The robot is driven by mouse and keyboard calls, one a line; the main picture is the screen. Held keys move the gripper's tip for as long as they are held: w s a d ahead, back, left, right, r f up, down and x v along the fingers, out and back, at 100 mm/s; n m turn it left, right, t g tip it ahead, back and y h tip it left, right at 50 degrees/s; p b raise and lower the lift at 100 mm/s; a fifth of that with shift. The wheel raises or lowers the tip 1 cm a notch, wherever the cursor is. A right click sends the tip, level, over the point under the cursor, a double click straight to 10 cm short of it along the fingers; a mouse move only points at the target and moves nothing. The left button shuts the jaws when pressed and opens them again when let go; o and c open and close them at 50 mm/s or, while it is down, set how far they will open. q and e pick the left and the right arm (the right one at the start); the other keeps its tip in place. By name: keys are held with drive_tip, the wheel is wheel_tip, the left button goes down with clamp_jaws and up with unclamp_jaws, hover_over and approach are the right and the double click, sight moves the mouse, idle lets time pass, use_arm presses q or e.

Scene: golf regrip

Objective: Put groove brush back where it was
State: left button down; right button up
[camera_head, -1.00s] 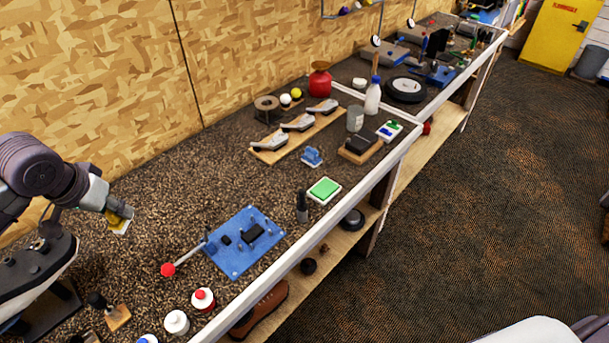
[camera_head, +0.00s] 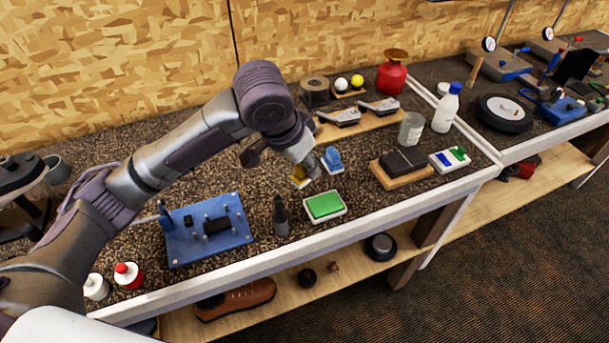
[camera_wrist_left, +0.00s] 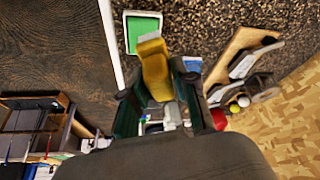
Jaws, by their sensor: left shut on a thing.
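My left gripper (camera_head: 309,166) is shut on a brush with a yellow body (camera_head: 299,182), which I take to be the groove brush. In the left wrist view, the yellow brush (camera_wrist_left: 155,68) sits between the two fingers (camera_wrist_left: 152,98), its pale grey end pointing away from the palm. The gripper is over the bench, left of the small blue item (camera_head: 332,159) and behind the green pad (camera_head: 325,205). I cannot tell whether the brush touches the bench. My right gripper is not in view.
The blue plate with fittings (camera_head: 207,229) and a dark upright tool (camera_head: 280,216) stand nearer the front. Club heads on a wooden rack (camera_head: 364,123) are behind. A wooden block with a dark top (camera_head: 404,165) stands to the right. Speckled bench shows between them.

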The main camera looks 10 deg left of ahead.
use_arm(q)
drive_tip(key=shift+w+a+f, duration=0.25)
drive_tip(key=shift+w, duration=0.1)
drive_tip(key=w+a+f, duration=0.2)
drive_tip(key=w+a+f+p, duration=0.1)
drive_tip(key=w+a+f, duration=0.1)
drive_tip(key=w+a+f+p, duration=0.1)
drive_tip(key=w+a, duration=0.2)
drive_tip(key=shift+f, duration=0.4)
drive_tip(key=shift+w+a+f+p, duration=0.3)
drive_tip(key=shift+f, duration=0.15)
wheel_tip(320, 180, down, 3)
drive_tip(key=shift+f+p, duration=0.15)
drive_tip(key=shift+p, duration=0.4)
drive_tip(key=shift+f, duration=0.2)
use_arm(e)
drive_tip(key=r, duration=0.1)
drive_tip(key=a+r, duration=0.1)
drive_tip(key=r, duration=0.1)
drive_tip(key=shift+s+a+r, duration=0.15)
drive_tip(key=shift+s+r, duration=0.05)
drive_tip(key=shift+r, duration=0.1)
use_arm(q)
drive_tip(key=shift+f, duration=0.15)
